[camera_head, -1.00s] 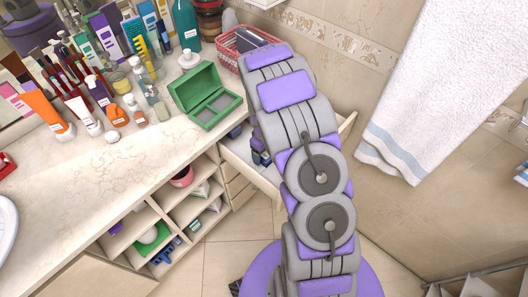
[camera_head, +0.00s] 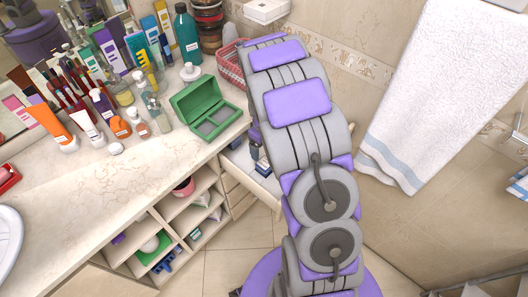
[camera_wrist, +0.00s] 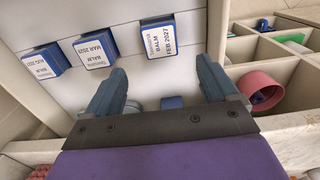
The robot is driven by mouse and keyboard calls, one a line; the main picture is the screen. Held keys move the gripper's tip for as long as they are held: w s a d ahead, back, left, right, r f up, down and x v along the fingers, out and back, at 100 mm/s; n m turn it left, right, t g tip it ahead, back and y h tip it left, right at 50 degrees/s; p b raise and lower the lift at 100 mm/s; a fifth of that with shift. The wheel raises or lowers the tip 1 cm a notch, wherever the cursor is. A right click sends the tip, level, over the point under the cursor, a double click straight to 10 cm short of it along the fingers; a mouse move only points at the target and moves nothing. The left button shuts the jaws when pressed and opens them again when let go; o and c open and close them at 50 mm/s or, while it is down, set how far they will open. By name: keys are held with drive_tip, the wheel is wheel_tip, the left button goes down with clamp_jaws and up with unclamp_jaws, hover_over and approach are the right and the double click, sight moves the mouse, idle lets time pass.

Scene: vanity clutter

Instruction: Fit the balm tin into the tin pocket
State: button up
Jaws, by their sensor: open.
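Three blue balm tins with white labels stand in a row in a white drawer in the wrist view: one marked AUG 2027 (camera_wrist: 46,62), one MAR 2023 (camera_wrist: 96,50), one FEB 2027 (camera_wrist: 160,37). My gripper (camera_wrist: 160,72) is open and empty, its two blue-grey fingers spread below the FEB 2027 tin in the picture. In the head view the drawer (camera_head: 243,163) is pulled out and my arm covers much of it. An open green case (camera_head: 186,104) with recessed compartments stands on the counter; I cannot tell whether one is the tin pocket.
Bottles, tubes and brushes crowd the back of the counter (camera_head: 95,180), whose front is clear. A pink basket (camera_head: 229,62) stands behind the case. Open shelves (camera_head: 170,215) lie left of the drawer. In the wrist view a pink cup (camera_wrist: 262,90) sits in a compartment.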

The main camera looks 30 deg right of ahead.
drive_tip(key=s+a+r+m, duration=0.1)
drive_tip(key=s+a+r, duration=0.4)
drive_tip(key=s+r, duration=0.25)
drive_tip(key=s+a+r+m, duration=0.1)
drive_tip(key=s+a+r, duration=0.3)
drive_tip(key=s+r, duration=0.4)
drive_tip(key=s+a+r+m+g, duration=0.1)
drive_tip(key=s+a+r, duration=0.1)
drive_tip(key=s, duration=0.6)
drive_tip(key=s+a+r+m, duration=0.1)
drive_tip(key=s+a+r, duration=0.2)
drive_tip(key=s, duration=0.6)
drive_tip(key=shift+s+r+g, duration=0.2)
drive_tip(key=shift+r+g, duration=0.2)
drive_tip(key=shift+r, duration=0.25)
drive_tip(key=shift+c, duration=0.2)
